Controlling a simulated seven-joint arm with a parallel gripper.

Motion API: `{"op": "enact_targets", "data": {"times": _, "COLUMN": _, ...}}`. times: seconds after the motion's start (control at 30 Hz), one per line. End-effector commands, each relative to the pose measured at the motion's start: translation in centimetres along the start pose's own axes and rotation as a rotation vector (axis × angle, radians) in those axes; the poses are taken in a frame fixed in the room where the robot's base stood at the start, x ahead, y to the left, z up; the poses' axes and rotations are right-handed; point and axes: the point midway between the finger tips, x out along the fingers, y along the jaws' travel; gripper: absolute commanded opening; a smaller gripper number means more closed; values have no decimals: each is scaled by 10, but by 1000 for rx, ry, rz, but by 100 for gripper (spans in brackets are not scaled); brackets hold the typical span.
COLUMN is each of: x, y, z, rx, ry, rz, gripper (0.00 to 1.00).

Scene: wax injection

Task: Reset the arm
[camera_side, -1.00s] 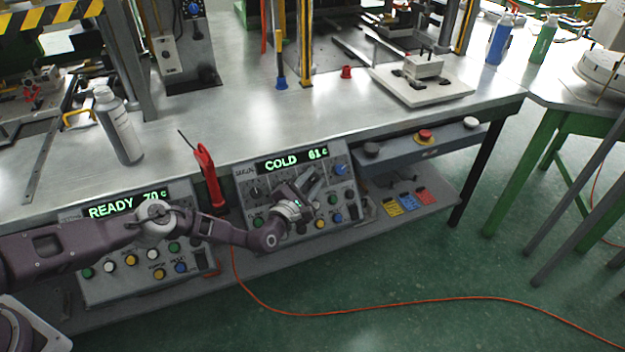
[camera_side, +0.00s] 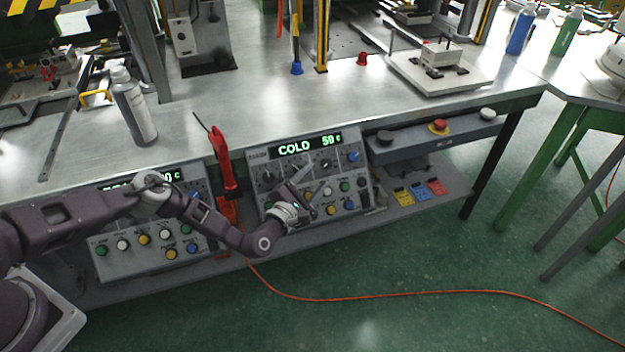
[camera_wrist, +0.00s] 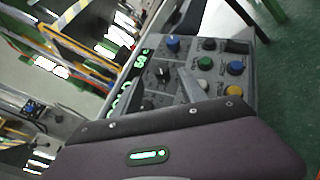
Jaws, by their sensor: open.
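My arm reaches in from the left in the side view. My gripper (camera_side: 312,198) is in front of the right control panel (camera_side: 268,215), whose green display (camera_side: 309,146) reads COLD and a temperature in the fifties. I cannot tell whether it touches the panel. The gripper is open and nothing shows in it. In the wrist view the right panel's knobs and coloured buttons (camera_wrist: 206,62) lie just beyond my wrist, which hides the lower part of the picture.
A red-handled tool (camera_side: 224,160) hangs between the panels. A grey bottle (camera_side: 133,105) stands on the metal bench (camera_side: 260,105). A red button (camera_side: 438,127) is on the bench front. Coloured cards (camera_side: 404,197) lie on the lower shelf. An orange cable (camera_side: 400,294) crosses the open green floor.

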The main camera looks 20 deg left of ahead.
Motion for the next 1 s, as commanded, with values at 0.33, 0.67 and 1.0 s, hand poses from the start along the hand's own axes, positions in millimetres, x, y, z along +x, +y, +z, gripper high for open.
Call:
{"op": "enact_targets", "data": {"times": 0.33, "x": -7, "y": 0, "z": 0, "rx": 0, "ry": 0, "rz": 1, "gripper": 49}}
{"op": "enact_targets", "data": {"times": 0.67, "x": 13, "y": 13, "z": 51, "rx": 123, "ry": -93, "rz": -85, "gripper": 49}}
{"op": "enact_targets", "data": {"times": 1.0, "x": -26, "y": 96, "z": 225, "rx": 1158, "ry": -431, "rz": -530, "gripper": 49}}
